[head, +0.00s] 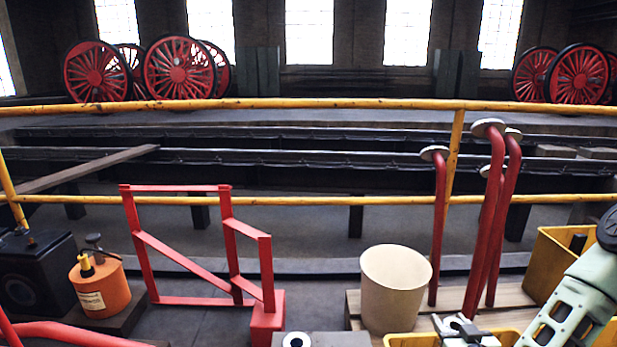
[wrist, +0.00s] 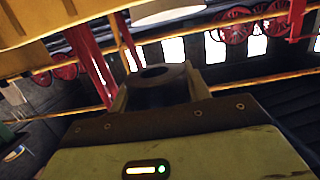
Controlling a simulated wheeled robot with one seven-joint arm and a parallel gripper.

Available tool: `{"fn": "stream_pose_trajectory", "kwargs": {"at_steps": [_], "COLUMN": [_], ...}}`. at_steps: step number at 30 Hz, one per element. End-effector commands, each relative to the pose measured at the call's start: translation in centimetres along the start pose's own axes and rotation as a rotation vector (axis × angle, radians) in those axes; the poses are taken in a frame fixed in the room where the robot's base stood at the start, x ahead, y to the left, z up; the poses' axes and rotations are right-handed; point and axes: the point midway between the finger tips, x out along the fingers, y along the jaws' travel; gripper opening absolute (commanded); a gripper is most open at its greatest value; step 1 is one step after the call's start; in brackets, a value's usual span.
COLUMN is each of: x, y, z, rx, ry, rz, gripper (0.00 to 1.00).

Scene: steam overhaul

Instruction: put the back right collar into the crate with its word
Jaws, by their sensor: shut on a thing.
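My gripper (wrist: 157,95) is shut on a dark round collar (wrist: 155,84) with a hole in its middle, held between the two pale fingertips in the wrist view. A yellow crate wall (wrist: 65,25) crosses the top left of the wrist view, close beyond the collar. I cannot read any word on it. In the head view, a yellow crate (head: 550,262) stands at the right and a yellow rim (head: 405,340) shows at the bottom edge. My gripper and the held collar cannot be made out in the head view.
A cream bucket (head: 395,285), tall red pipes (head: 490,220) and a red frame (head: 195,262) stand around the bench. An orange oil can (head: 98,287) is at the left. A pale ring (head: 297,341) sits on a grey block. Yellow railing (head: 300,104) runs behind.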

Motion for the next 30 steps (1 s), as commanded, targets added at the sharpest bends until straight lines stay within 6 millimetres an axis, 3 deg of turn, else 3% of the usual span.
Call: {"fn": "stream_pose_trajectory", "kwargs": {"at_steps": [1, 11, 30], "x": [-0.2, -1.2, -4.2], "y": [-0.2, -0.2, -0.2], "z": [-1.5, -6.4, -20.9], "rx": [-0.001, 0.000, 0.000], "ry": [0.007, 0.006, 0.006], "rz": [-0.005, -0.007, -0.009], "gripper": [0.09, 0.09, 0.09]}}
